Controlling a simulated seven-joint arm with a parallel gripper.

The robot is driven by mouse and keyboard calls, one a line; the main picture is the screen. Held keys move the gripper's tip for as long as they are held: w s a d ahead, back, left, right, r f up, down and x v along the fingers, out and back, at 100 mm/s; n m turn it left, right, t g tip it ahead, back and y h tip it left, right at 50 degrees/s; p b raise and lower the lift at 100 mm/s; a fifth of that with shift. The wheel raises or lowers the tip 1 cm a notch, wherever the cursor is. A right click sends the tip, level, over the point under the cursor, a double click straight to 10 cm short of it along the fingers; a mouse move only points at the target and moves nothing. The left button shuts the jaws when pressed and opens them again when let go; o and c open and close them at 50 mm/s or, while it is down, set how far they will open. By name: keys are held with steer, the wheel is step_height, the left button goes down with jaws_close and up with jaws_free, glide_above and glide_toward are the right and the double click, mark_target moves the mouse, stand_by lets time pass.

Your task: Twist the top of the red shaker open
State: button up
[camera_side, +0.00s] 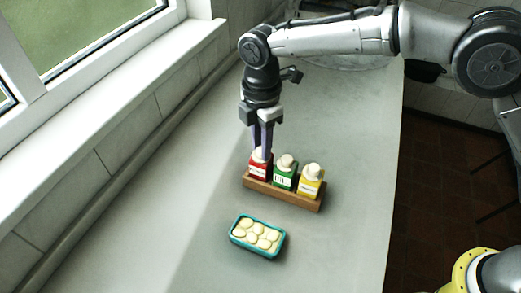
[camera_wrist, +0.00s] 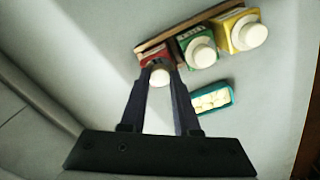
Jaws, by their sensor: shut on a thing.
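The red shaker (camera_side: 259,172) stands at the left end of a wooden rack, and it also shows in the wrist view (camera_wrist: 153,56). Its white top (camera_wrist: 160,77) sits between my fingertips. My gripper (camera_side: 261,155) comes down from above and is shut on that white top; it shows in the wrist view too (camera_wrist: 160,73). The fingers partly cover the top in the side view. I cannot tell whether the top is turned from the body.
A green shaker (camera_side: 284,177) and a yellow shaker (camera_side: 310,184) stand right of the red one in the wooden rack (camera_side: 283,195). A teal dish (camera_side: 257,238) of pale round pieces lies in front. The counter to the left is clear up to the window ledge.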

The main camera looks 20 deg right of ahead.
steer(key=shift+n, duration=1.3)
steer(key=n, duration=0.4)
steer(key=o, duration=1.4)
steer(key=shift+o, duration=0.2)
steer(key=shift+r, duration=3.5)
